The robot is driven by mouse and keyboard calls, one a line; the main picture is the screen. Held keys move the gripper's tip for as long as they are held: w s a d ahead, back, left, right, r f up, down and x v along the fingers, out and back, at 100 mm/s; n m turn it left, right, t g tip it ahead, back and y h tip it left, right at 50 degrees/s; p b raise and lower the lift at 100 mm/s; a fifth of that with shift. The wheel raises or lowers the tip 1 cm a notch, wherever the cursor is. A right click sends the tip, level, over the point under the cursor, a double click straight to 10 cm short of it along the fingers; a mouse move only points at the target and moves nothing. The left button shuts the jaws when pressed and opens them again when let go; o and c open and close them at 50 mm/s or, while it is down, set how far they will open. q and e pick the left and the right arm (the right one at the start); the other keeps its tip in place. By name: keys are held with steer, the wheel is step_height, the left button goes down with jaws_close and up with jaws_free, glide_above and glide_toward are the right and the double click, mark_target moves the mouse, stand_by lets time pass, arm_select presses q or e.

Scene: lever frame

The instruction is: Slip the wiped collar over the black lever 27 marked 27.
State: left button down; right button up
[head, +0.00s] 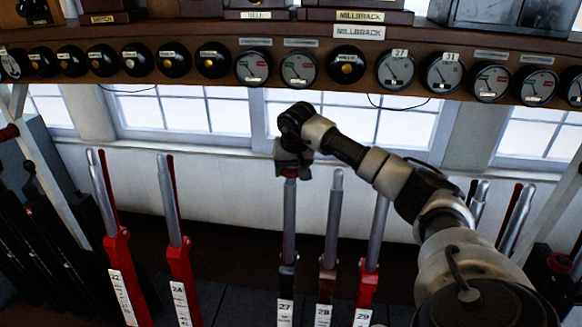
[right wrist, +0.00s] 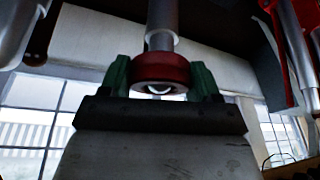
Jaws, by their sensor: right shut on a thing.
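Lever 27 (head: 289,225) stands upright, with a silver shaft, a black lower part and a white plate (head: 285,312) marked 27. My right gripper (head: 292,165) is at its top end. In the right wrist view, the green fingers of my right gripper (right wrist: 160,78) are shut on the red collar (right wrist: 158,70), one on each side. The lever shaft (right wrist: 162,22) runs up the picture from the collar, in line with it. A bright crescent shows in the collar's hole; I cannot tell whether the lever tip is inside. My left gripper is not in view.
Lever 28 (head: 333,220) and lever 29 (head: 377,235) stand close on the right. Red levers 22 (head: 117,255) and 24 (head: 178,255) stand on the left, with a gap before lever 27. A shelf with dials (head: 300,68) runs above.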

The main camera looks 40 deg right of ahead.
steer(key=shift+s+a+f+b, duration=0.1)
steer(key=shift+f+b, duration=0.3)
steer(key=shift+f, duration=0.3)
steer(key=o, duration=0.9)
steer(key=shift+o, duration=0.5)
steer(key=shift+r, duration=0.1)
steer(key=shift+p+v, duration=2.05)
steer(key=shift+v, duration=0.95)
steer(key=shift+s+r, duration=0.1)
steer(key=shift+r, duration=0.1)
steer(key=shift+v, duration=1.2)
